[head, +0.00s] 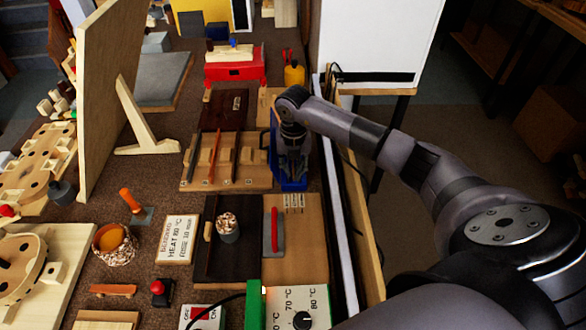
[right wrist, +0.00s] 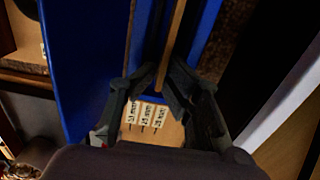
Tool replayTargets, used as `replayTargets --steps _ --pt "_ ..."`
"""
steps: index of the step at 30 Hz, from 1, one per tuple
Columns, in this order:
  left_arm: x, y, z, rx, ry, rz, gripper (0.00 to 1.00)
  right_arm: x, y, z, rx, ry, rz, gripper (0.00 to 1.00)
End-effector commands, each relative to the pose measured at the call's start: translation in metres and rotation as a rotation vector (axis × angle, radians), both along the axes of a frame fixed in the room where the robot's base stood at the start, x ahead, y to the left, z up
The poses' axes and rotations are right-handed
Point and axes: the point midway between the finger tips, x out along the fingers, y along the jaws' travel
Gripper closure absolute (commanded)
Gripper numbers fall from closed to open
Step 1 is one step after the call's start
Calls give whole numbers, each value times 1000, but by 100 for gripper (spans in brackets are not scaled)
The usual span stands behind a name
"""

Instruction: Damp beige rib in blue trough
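The blue trough (head: 291,184) stands at the right side of the bench, beside the slotted wooden rack. My right gripper (head: 291,150) reaches down into it from above, and partly hides its inside. In the right wrist view, the trough's blue wall (right wrist: 85,60) is at the left. A thin beige rib (right wrist: 172,45) stands on edge inside the trough, running away between the fingers of my right gripper (right wrist: 160,82). The fingers are apart, with a visible gap on the rib's left; the right finger is close to it. Whether the rib is wet cannot be seen. My left gripper is out of view.
The wooden rack (head: 250,180) holds several upright strips. A heater control box (head: 300,302), a red-handled tool (head: 274,228) and a pot (head: 229,226) are nearer.

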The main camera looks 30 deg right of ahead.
Motion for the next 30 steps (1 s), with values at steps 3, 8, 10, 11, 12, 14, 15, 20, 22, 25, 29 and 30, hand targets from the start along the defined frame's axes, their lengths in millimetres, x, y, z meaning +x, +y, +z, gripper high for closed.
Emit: replayTargets --steps 3,8,10,11,12,14,15,20,22,25,29,30 --pt "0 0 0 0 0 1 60 0 -1 9 -2 1 -1 72" --pt "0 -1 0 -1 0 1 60 1 -1 38 -2 -5 1 72" --pt "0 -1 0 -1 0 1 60 1 -1 54 -3 -4 0 72" --pt "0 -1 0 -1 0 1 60 1 0 61 -2 -5 1 72" --pt "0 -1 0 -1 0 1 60 1 0 69 -2 -5 1 72" --pt "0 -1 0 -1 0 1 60 1 -1 82 -3 -4 0 72" --pt "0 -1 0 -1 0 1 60 1 0 89 -1 -4 0 72" --pt "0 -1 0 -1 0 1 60 1 0 111 -1 -2 1 72" --pt "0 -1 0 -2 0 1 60 0 0 116 -1 -2 1 72" --pt "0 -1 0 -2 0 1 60 0 0 119 -1 0 0 72" --pt "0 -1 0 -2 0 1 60 0 0 120 -1 1 0 72" --pt "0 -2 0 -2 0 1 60 0 0 120 -1 1 0 72"
